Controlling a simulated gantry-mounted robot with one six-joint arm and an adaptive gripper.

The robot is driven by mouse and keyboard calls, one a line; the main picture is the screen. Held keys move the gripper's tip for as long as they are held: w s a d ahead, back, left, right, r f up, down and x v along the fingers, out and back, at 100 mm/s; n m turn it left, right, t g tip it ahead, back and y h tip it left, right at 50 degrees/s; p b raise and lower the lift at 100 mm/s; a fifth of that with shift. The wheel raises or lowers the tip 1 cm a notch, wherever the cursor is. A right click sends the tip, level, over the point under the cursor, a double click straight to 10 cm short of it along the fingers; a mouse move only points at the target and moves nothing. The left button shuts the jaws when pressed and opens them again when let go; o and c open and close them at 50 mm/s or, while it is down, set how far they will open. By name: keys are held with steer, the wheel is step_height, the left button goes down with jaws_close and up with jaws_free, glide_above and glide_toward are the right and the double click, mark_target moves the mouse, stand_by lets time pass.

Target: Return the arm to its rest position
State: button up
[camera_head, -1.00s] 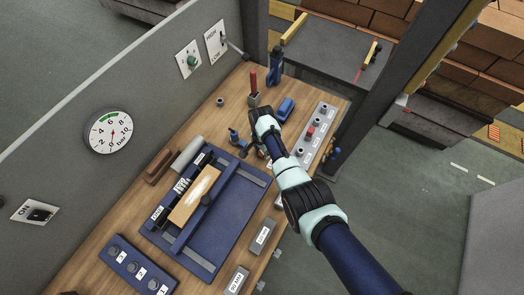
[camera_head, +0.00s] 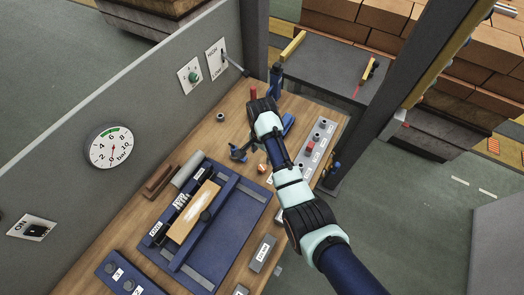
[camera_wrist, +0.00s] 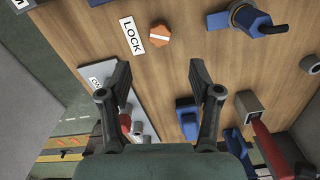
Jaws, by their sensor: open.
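My arm reaches up from the lower right of the head view over the wooden bench. My gripper (camera_wrist: 160,85) shows in the wrist view with its two dark fingers spread apart and nothing between them. It hangs above the bench top. No separate rest mark for the arm shows.
The wooden bench (camera_head: 222,137) bears a blue fixture (camera_head: 235,215) with a wooden block (camera_head: 193,213), a button panel (camera_head: 318,148) and a red-handled tool (camera_wrist: 268,145). A grey wall with a gauge (camera_head: 108,147) stands left. A dark post (camera_head: 385,85) stands right of the arm.

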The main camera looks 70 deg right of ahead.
steer(key=shift+r, duration=0.8)
steer(key=shift+a, duration=0.1)
